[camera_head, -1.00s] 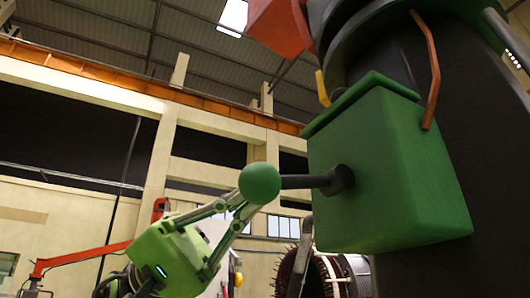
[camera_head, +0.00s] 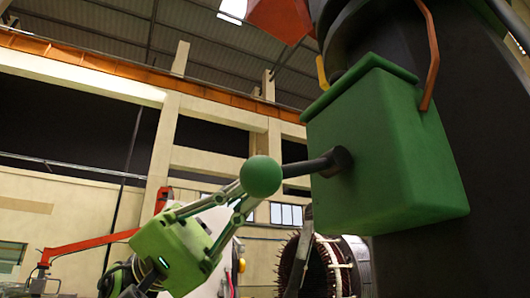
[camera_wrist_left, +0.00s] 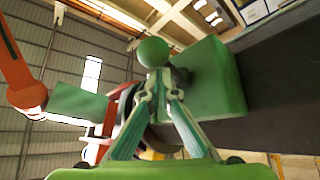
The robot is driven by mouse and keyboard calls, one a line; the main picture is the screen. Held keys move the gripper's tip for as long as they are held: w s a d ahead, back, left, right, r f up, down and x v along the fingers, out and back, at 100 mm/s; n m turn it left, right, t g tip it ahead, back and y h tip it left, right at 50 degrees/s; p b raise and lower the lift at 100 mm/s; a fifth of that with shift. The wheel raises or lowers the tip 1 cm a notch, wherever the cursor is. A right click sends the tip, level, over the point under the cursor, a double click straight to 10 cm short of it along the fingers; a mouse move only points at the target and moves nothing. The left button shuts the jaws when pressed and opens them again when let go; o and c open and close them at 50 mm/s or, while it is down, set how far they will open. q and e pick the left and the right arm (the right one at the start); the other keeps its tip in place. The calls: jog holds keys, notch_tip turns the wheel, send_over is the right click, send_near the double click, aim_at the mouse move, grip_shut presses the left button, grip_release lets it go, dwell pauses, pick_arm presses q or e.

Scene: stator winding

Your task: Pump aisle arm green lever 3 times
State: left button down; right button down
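The green lever is a round green ball knob (camera_head: 261,176) on a dark rod (camera_head: 305,168) that sticks out of the left side of a large green box (camera_head: 420,165). The rod slopes slightly down toward the knob. My left gripper (camera_head: 243,198) comes from the lower left, with its two fingers closed up against the knob's near side. In the left wrist view the knob (camera_wrist_left: 153,52) sits at the converging fingertips (camera_wrist_left: 157,80), in front of the green box (camera_wrist_left: 215,80). My right gripper is in neither view.
The box is mounted on a thick dark column (camera_head: 480,120) with an orange handle (camera_head: 433,55) beside it. A stator ring with copper-coloured windings (camera_head: 318,270) stands below the box. A red arm (camera_head: 90,245) is at the lower left. Air around the knob is clear.

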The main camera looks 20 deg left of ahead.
pick_arm(q)
jog(key=v, duration=1.1)
jog(key=shift+a, duration=0.45)
jog(key=shift+w+d, duration=0.1)
